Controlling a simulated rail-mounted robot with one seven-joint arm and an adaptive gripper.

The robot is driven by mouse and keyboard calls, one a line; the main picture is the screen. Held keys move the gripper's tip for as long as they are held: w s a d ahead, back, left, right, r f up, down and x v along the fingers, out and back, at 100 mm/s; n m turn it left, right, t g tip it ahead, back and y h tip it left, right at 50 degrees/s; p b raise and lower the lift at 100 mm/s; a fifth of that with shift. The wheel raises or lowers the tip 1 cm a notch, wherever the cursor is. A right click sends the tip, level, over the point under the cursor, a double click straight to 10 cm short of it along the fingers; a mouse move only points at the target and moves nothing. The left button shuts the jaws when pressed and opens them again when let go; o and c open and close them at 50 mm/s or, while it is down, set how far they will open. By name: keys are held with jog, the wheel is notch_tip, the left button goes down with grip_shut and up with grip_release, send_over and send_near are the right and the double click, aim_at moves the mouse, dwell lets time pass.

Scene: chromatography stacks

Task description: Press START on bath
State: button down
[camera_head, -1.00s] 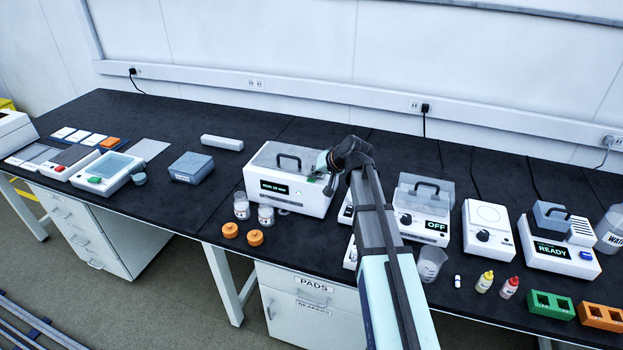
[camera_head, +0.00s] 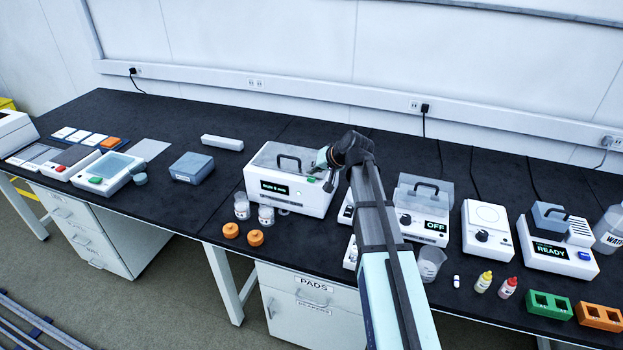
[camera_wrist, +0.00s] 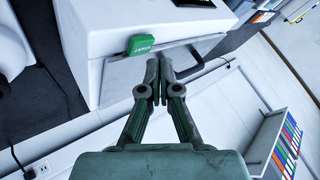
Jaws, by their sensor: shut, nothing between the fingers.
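The bath (camera_head: 275,205) is a white box with a clear lid and a dark handle, left of my arm in the head view. Its dark display (camera_head: 274,187) shows small lit text, too small to read surely. The green START button (camera_wrist: 141,44) is on the bath's white body in the wrist view, close to the clear lid's edge. My gripper (camera_wrist: 161,62) is shut and empty, its fingertips just beside the button to the right, apart from it in the picture. In the head view my gripper (camera_head: 329,181) is at the bath's right end.
A unit reading OFF (camera_head: 424,226) stands to the right, partly behind my arm. A grey-blue box (camera_head: 192,167) is to the left, with bare bench between.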

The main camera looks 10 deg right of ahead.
aim_at(313, 179)
jog(key=shift+r+p, duration=1.25)
jog(key=shift+r, duration=1.25)
jog(key=shift+f, duration=0.1)
